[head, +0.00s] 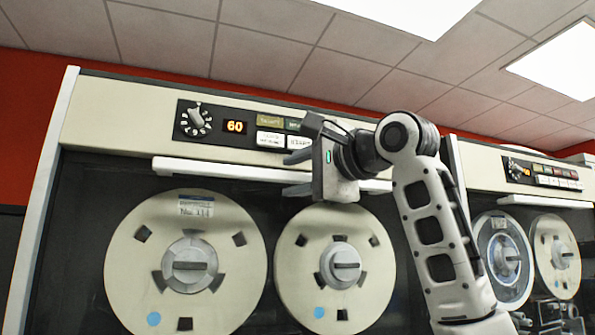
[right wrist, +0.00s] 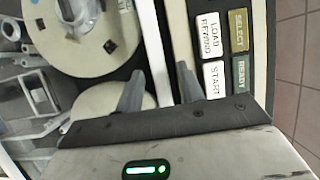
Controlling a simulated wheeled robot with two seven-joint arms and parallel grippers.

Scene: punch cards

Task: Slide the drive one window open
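The drive one window (head: 80,230) is a dark clear pane in front of two large cream reels on the left drive. Its long white handle bar (head: 215,170) runs across the top, just under the control panel. My right gripper (head: 297,174) is at the right part of this bar, with one finger above it and one below. In the right wrist view the two fingers (right wrist: 159,88) stand apart, with the white bar (right wrist: 150,35) passing between them. I cannot tell whether either finger touches it. My left gripper is not in view.
The control panel (head: 245,125) with a dial, a lit 60 and several buttons is close above the bar. A second drive with its own white bar (head: 545,201) and reels stands at the right, partly behind my right arm.

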